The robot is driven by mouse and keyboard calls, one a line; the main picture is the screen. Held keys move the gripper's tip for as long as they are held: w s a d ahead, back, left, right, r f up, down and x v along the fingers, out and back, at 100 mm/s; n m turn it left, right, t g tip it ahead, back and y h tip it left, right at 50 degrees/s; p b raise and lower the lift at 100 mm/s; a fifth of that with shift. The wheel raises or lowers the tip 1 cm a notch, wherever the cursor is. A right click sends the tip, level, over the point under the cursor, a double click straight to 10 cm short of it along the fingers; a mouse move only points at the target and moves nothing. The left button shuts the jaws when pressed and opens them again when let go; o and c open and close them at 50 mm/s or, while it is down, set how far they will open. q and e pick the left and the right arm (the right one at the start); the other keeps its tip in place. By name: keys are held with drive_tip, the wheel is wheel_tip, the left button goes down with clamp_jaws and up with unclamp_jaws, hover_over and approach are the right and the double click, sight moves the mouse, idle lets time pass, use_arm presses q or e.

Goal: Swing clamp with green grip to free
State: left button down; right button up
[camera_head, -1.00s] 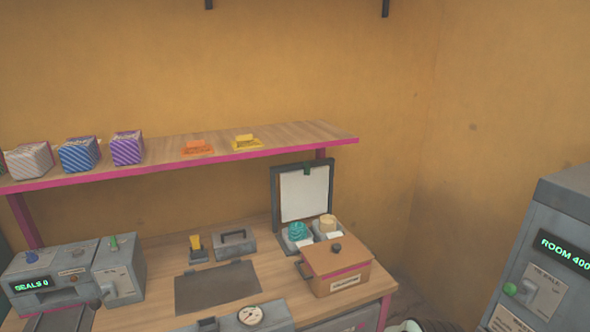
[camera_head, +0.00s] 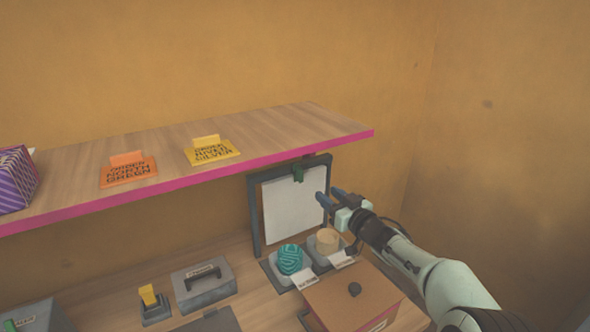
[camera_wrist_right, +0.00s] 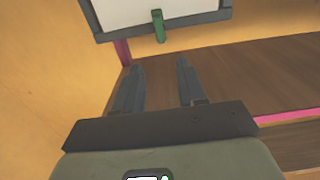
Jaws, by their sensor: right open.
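The clamp with the green grip (camera_head: 298,173) sits at the top edge of a dark upright frame (camera_head: 255,215). A white sheet (camera_head: 292,205) is in the frame, and the grip overlaps the sheet's top edge. My right gripper (camera_head: 328,195) is in front of the frame's right side, lower than the grip and to its right. In the right wrist view, the green grip (camera_wrist_right: 159,26) lies beyond and between the fingertips of the open gripper (camera_wrist_right: 160,66), apart from them. The fingers are empty. My left gripper is not in view.
A wooden shelf with a pink edge (camera_head: 250,170) is close above the frame, with an orange card (camera_head: 128,172) and a yellow card (camera_head: 211,154). Below the frame are a teal bundle (camera_head: 290,260), a tan roll (camera_head: 327,240) and a brown lidded box (camera_head: 335,300).

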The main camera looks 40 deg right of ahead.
sight(302, 173)
drive_tip(key=w+p, duration=0.1)
drive_tip(key=w, duration=0.2)
drive_tip(key=w+p, duration=0.1)
drive_tip(key=w, duration=0.3)
drive_tip(key=w+d+p, duration=0.1)
drive_tip(key=w, duration=0.3)
drive_tip(key=shift+w+d+r, duration=0.1)
drive_tip(key=shift+w+r, duration=0.1)
drive_tip(key=shift+w+d+f+p, duration=0.15)
drive_tip(key=shift+w+p, duration=0.25)
drive_tip(key=shift+w, duration=0.25)
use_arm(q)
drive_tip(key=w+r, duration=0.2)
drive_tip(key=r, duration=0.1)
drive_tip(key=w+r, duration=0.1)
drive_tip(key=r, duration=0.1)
use_arm(e)
drive_tip(key=shift+s, duration=0.1)
drive_tip(key=shift+c, duration=0.9)
clamp_jaws()
